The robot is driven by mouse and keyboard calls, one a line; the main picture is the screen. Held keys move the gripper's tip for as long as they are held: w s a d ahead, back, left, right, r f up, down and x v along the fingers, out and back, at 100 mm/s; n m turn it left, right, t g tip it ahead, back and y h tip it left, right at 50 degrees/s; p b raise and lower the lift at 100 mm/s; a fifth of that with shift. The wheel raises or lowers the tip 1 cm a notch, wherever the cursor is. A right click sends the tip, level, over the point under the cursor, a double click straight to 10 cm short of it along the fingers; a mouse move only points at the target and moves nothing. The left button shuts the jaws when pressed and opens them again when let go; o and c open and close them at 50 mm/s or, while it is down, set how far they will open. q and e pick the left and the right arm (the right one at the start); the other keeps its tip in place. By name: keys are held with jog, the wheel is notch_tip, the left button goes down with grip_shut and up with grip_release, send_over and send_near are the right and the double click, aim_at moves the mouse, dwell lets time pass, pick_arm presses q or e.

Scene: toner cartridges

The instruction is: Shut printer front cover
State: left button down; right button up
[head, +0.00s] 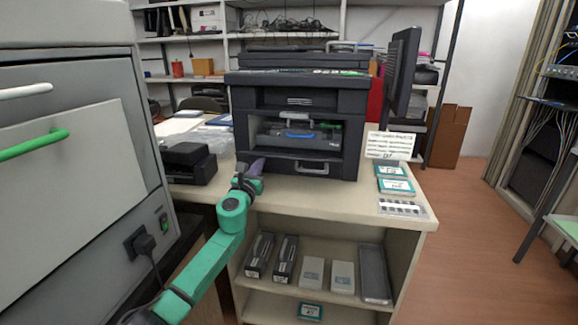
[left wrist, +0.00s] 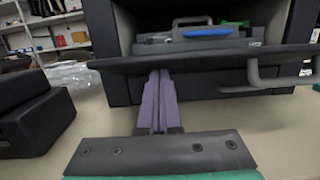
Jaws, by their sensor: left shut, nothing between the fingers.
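The dark printer (head: 298,95) stands on the light table. Its front cover (head: 283,166) is open, folded down below the front opening, with a grey handle; the wrist view shows the cover (left wrist: 215,60) nearly edge-on, its handle at the right. A toner cartridge (head: 298,136) with a blue strip sits inside the opening, also visible in the left wrist view (left wrist: 190,40). My left gripper (head: 256,167) is shut and empty at the cover's left part. Its purple fingertips (left wrist: 158,78) reach the cover's lower edge from below; I cannot tell whether they touch. My right gripper is out of view.
A small black device (head: 188,163) stands left of the printer. Toner boxes (head: 396,186) and a sign (head: 390,145) stand to its right, near a monitor (head: 402,70). Shelves below the tabletop (head: 330,205) hold several cartridges. A big grey machine (head: 75,130) fills the left side.

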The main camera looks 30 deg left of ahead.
pick_arm(q)
jog(key=shift+w+a+r+p, duration=0.1)
jog(key=shift+w+r+p, duration=0.2)
jog(key=shift+r+p, duration=0.25)
jog(key=shift+w+a+r+p, duration=0.1)
jog(key=shift+w+r+p, duration=0.25)
jog(key=shift+r, duration=0.4)
jog(key=shift+w+a+r+p, duration=0.15)
jog(key=shift+w+r, duration=0.3)
jog(key=shift+r, duration=0.1)
jog(key=shift+w+a+r+p, duration=0.15)
jog(key=shift+w+r, duration=0.3)
jog(key=shift+r, duration=0.05)
